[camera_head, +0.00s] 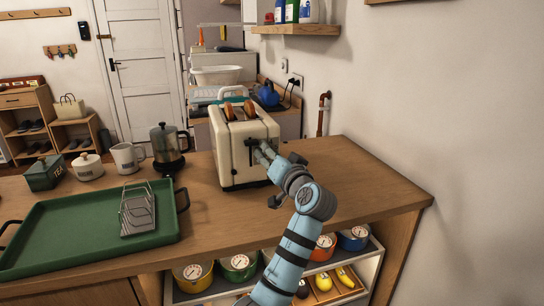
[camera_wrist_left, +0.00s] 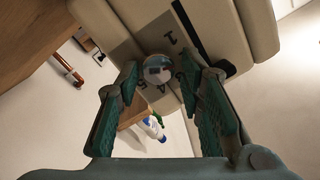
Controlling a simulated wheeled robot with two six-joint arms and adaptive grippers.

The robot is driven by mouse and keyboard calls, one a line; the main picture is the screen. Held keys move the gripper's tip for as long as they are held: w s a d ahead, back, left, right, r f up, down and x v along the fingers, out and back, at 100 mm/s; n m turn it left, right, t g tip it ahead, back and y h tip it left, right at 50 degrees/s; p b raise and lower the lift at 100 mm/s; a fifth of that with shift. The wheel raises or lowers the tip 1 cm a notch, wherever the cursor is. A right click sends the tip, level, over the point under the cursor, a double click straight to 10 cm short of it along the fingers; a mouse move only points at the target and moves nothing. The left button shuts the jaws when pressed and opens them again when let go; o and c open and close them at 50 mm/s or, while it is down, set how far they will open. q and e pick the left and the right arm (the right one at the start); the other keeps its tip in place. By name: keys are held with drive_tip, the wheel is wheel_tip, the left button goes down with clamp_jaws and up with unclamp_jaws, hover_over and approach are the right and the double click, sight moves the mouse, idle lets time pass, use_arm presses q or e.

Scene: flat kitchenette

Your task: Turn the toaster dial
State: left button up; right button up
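The cream toaster (camera_head: 234,150) stands on the wooden counter with two browned slices of bread in its top slots. My left gripper (camera_head: 262,152) is at the toaster's right-hand end face and partly hides it. In the left wrist view the toaster (camera_wrist_left: 230,35) fills the top. Its round silver dial (camera_wrist_left: 158,69) has numbers printed around it. The two green-padded fingers of my left gripper (camera_wrist_left: 157,76) are apart, one on each side of the dial. Whether they touch it I cannot tell. My right gripper does not show.
A green tray (camera_head: 60,240) with a wire rack (camera_head: 138,212) lies at left. A kettle (camera_head: 167,145), mug (camera_head: 127,157) and canisters stand behind it. The counter right of the toaster is bare up to the wall.

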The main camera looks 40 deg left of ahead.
use_arm(q)
drive_tip(key=v, duration=0.7)
drive_tip(key=shift+d, duration=0.25)
drive_tip(key=shift+s, duration=0.15)
